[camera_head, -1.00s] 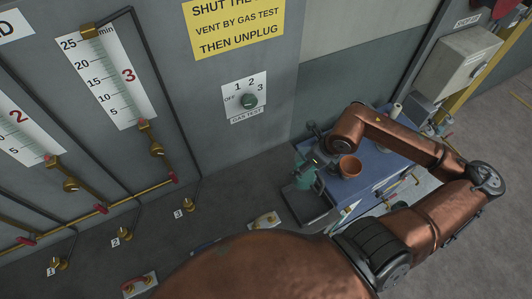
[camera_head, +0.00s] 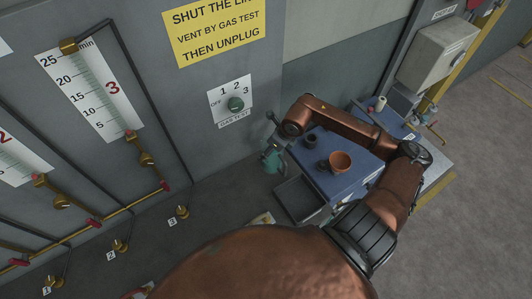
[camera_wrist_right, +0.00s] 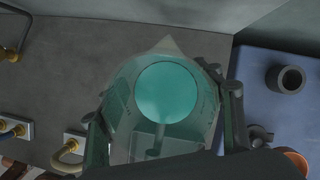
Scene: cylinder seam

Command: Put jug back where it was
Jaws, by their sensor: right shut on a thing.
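The jug (camera_head: 271,160) is a see-through vessel with teal liquid in it. In the head view it is partly hidden by my right gripper (camera_head: 277,143), beside the left edge of the blue bench top (camera_head: 352,183). In the right wrist view I look down into the jug (camera_wrist_right: 168,90), its pointed spout toward the top. The fingers of my right gripper (camera_wrist_right: 166,112) lie on both sides of it, shut on it. My left gripper is not in view.
A terracotta pot (camera_head: 340,161) and a small dark cup (camera_head: 311,140) stand on the bench top. A grey tray (camera_head: 299,199) is at the bench's near left. The grey wall panel (camera_head: 190,130) with gauges and brass fittings stands left.

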